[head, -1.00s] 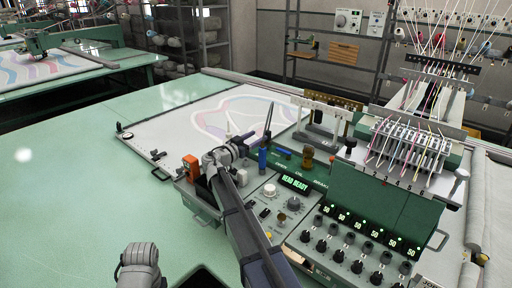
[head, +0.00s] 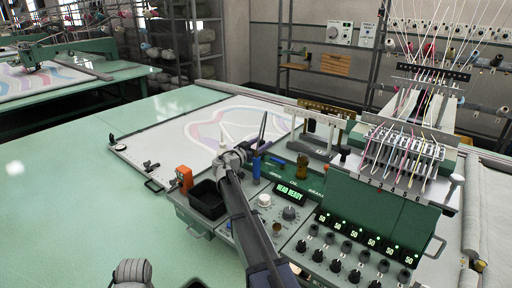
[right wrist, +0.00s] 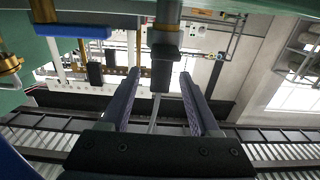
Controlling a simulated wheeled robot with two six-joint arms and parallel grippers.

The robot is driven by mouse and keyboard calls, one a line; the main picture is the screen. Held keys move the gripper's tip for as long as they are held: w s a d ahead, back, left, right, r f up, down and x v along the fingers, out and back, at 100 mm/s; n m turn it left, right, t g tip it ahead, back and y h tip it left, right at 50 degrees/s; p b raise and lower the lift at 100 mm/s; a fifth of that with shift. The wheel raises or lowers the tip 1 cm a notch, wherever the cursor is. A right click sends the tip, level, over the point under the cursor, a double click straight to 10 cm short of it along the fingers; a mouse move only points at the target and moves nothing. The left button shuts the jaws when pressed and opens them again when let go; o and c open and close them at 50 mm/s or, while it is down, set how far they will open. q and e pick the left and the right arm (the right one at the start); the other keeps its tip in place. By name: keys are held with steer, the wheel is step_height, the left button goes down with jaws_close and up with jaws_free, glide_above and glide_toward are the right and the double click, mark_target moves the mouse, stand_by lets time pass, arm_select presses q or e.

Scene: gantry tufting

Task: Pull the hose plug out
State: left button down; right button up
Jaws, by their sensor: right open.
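My right gripper (head: 263,135) reaches over the back of the control console from below, and its fingers show edge-on in the head view. In the right wrist view, my right gripper (right wrist: 160,98) is open. A dark cylindrical plug (right wrist: 164,46) with a brass part above it stands between the two fingers, with a gap on each side. It looks like the hose plug. I cannot clearly pick it out in the head view, where my arm and gripper are in the way. Only a grey link of my left arm shows at the bottom edge; its gripper is out of view.
The console (head: 340,225) carries knobs, green displays and a "HEAD READY" screen. A black tray (head: 207,199) and an orange block (head: 184,178) sit at its left. A blue bar (right wrist: 62,31) is left of the fingers. The green table (head: 70,210) is clear on the left.

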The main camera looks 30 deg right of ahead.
steer(key=shift+w+d, duration=0.1)
steer(key=shift+d, duration=0.15)
steer(key=shift+c, duration=0.4)
jaws_close()
steer(key=c, duration=0.6)
jaws_free()
jaws_close()
steer(key=shift+w+r+p, duration=0.1)
steer(key=shift+r+p, duration=0.2)
steer(key=shift+p, duration=0.05)
